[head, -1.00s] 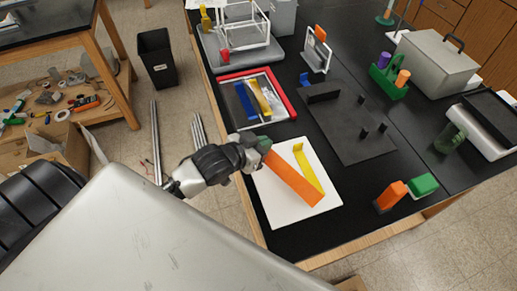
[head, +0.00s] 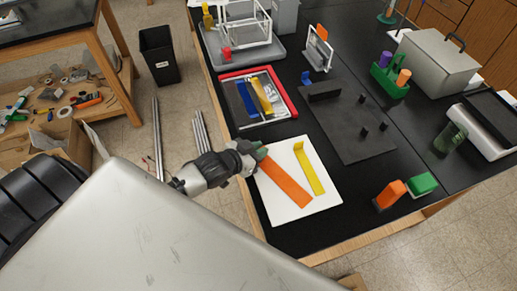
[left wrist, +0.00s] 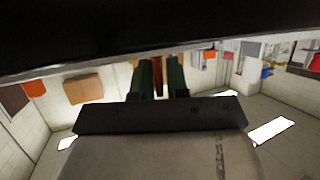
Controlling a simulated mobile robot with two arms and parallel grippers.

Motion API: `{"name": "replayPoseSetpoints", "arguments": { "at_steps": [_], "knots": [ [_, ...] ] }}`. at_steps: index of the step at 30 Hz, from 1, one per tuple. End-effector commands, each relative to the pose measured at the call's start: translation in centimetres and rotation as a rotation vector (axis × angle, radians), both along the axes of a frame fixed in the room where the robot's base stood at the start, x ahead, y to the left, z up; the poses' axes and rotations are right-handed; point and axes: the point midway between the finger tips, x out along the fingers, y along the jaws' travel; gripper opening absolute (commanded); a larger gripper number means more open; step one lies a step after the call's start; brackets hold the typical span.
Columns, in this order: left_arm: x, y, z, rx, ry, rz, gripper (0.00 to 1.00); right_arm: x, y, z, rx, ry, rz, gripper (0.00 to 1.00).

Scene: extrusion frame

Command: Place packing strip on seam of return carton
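A flat orange strip (head: 286,185) runs diagonally over a white square panel (head: 298,212) at the front of the black table in the head view. My left gripper (head: 262,153), with green fingertips, is at the strip's upper left end and appears shut on it. In the left wrist view the green fingers (left wrist: 160,78) stand close together with a narrow orange-brown band between them. Whether the strip lies flat on the panel or is slightly above it I cannot tell. A yellow strip (head: 312,170) with an upturned end lies beside it. My right gripper is not seen.
A red-rimmed tray (head: 291,108) with blue and yellow pieces lies behind the panel. A dark plate (head: 350,140) with pegs is to the right. Orange (head: 390,194) and green (head: 422,184) blocks stand near the front edge. Bare black table separates them from the panel.

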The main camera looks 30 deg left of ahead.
Motion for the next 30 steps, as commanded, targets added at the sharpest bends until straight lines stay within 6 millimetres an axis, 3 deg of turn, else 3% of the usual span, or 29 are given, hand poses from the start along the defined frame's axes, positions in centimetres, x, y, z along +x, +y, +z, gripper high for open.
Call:
{"name": "replayPoseSetpoints", "arguments": {
  "at_steps": [3,13,30],
  "knots": [
    [0.0,0.0,0.0,0.0,0.0,0.0,0.31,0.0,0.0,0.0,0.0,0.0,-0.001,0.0],
    [0.0,0.0,0.5,0.0,-0.001,0.0,0.31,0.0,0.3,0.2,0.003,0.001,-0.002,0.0],
    [-9.0,3.1,4.1,0.001,0.003,0.0,0.31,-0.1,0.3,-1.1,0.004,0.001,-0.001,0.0]
  ]
}}
